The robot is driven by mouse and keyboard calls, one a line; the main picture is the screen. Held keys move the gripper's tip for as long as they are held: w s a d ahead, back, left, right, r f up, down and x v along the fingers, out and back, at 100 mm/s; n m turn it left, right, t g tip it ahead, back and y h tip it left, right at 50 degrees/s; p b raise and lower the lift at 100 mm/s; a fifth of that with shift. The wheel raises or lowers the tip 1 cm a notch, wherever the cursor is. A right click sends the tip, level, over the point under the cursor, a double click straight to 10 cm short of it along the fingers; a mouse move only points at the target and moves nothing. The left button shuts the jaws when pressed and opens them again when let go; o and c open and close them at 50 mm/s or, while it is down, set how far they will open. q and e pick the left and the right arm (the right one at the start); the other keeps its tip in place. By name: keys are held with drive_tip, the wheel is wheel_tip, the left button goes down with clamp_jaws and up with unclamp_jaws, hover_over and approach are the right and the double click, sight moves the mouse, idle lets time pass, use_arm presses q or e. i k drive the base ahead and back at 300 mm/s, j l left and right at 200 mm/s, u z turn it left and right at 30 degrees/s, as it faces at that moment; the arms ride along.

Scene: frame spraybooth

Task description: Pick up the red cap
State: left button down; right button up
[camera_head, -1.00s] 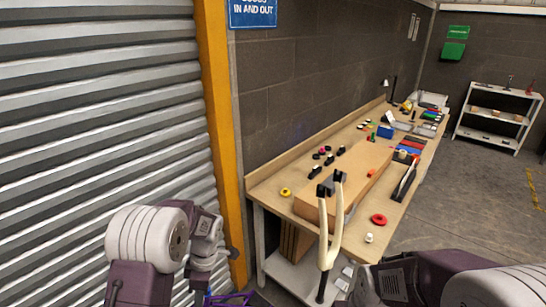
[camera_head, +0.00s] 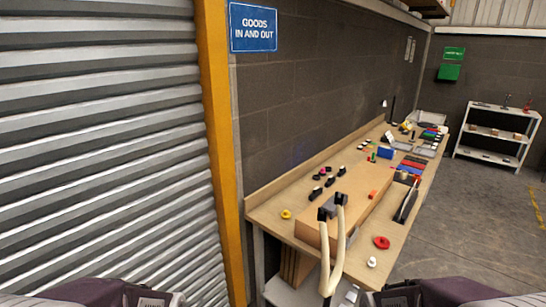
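No red thing can be told for sure as the red cap. A round red piece (camera_head: 381,242) lies flat near the front edge of the wooden bench (camera_head: 285,227). A small pinkish-red round thing (camera_head: 323,170) is farther back among black parts. Only parts of my arms show along the bottom edge. Both grippers are below the picture, so their state is hidden.
A cream two-pronged fork (camera_head: 337,246) with black tips stands upright before the bench. A white piece (camera_head: 372,262) and a yellow ring (camera_head: 286,214) lie on the bench. A white shelf (camera_head: 497,134) stands at the back right. The floor right of the bench is clear.

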sight(382, 243)
drive_tip(key=u, duration=1.25)
drive_tip(key=z, duration=2.3)
drive_tip(key=i+l+u, duration=0.25)
drive_tip(key=i+l, duration=0.2)
drive_tip(key=l, duration=0.15)
drive_tip(key=i+l+u, duration=0.1)
drive_tip(key=i+l, duration=0.15)
drive_tip(key=i+l+u, duration=0.25)
drive_tip(key=i+l, duration=0.2)
drive_tip(key=l, duration=0.15)
drive_tip(key=i+l+u, duration=0.1)
drive_tip(key=i+l, duration=0.15)
drive_tip(key=i+l+u, duration=0.1)
drive_tip(key=l, duration=0.35)
drive_tip(key=i+l+u, duration=0.15)
drive_tip(key=i+l, duration=0.15)
drive_tip(key=i+l+u, duration=0.1)
drive_tip(key=l, duration=0.35)
drive_tip(key=i, duration=0.05)
